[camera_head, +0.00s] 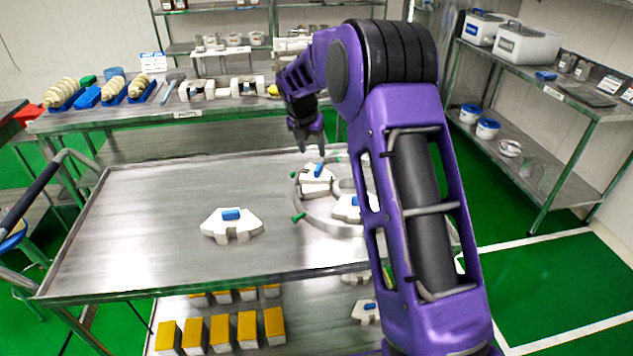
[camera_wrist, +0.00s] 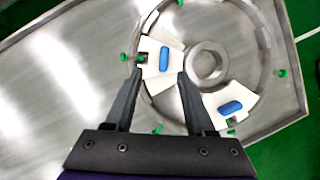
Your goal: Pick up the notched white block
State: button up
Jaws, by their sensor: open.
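A notched white block with a blue pad on top (camera_head: 313,187) sits inside a round grey ring fixture (camera_head: 297,197) on the metal cart. In the wrist view this block (camera_wrist: 152,80) lies just ahead of and between my fingertips. My gripper (camera_head: 312,150) is above it, pointing down, open and empty; both fingers show in the wrist view (camera_wrist: 160,74). A second white block with a blue pad (camera_head: 345,209) sits in the ring, partly hidden by my arm. A third, clearly notched white block (camera_head: 232,230) lies on the bare cart top to the left.
The cart top (camera_head: 130,220) is clear at left. Green pegs (camera_head: 297,218) stick out around the ring. Yellow-topped blocks (camera_head: 220,330) sit on the shelf below. A back table (camera_head: 120,118) holds several parts, and shelves with white tubs (camera_head: 525,45) stand at right.

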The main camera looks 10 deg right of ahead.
aim_at(318, 167)
jog(key=shift+x, duration=1.25)
jog(key=shift+d+f, duration=0.15)
jog(key=shift+f, duration=0.4)
jog(key=x, duration=0.4)
jog(key=shift+s+d+f, duration=0.1)
jog(key=shift+s, duration=0.05)
grip_shut()
